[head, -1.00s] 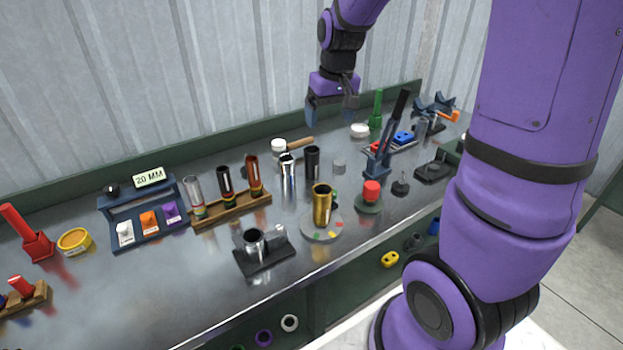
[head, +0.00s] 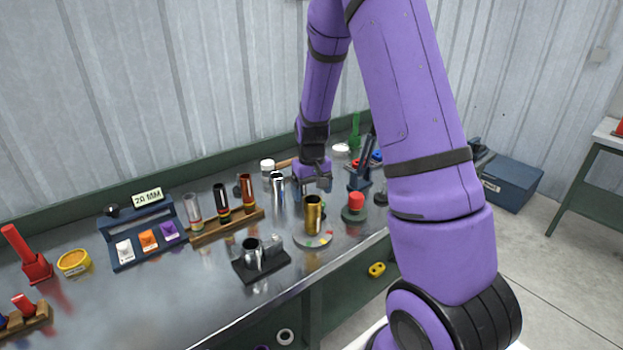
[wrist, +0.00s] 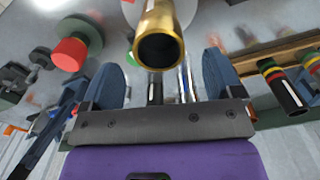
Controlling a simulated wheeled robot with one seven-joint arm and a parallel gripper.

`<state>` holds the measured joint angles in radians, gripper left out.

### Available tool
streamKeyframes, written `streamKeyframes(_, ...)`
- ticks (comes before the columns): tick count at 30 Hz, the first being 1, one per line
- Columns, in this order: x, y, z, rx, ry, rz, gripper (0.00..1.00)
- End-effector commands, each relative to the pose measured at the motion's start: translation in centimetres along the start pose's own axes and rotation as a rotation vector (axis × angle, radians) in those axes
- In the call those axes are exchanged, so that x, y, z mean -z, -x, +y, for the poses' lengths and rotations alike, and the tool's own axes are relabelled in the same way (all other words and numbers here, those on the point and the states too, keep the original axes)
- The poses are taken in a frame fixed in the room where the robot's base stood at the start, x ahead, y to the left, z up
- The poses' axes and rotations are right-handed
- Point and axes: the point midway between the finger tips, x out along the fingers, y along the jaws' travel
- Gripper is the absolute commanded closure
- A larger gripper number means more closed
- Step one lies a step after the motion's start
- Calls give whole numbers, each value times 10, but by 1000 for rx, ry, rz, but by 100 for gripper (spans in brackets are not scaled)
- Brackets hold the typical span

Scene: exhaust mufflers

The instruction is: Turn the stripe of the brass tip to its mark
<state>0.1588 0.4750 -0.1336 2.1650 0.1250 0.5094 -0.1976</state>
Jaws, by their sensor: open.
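The brass tip (head: 314,213) stands upright on a round grey plate (head: 300,239) with coloured marks along its front rim. In the wrist view the brass tip (wrist: 161,22) shows its dark open mouth at top centre. My gripper (head: 322,187) is low over the bench, just behind and above the brass tip. In the wrist view my gripper (wrist: 163,75) has its two blue fingers wide apart and empty. The brass tip appears beyond the gap between them, and I see no contact.
A chrome tube (head: 277,189) stands behind and left of the brass tip. A red knob (head: 356,200) on a green base stands close to the right. A wooden rack (head: 235,223) of tubes and a black holder (head: 262,268) with a metal cup lie left. Bench front is clear.

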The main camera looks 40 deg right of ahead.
Motion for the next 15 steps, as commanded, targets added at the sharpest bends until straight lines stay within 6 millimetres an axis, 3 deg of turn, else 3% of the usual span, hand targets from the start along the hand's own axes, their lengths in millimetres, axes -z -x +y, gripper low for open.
streamKeyframes(6,0,-34,0,0,-2,-2,14)
streamKeyframes(15,0,-54,0,0,0,1,14)
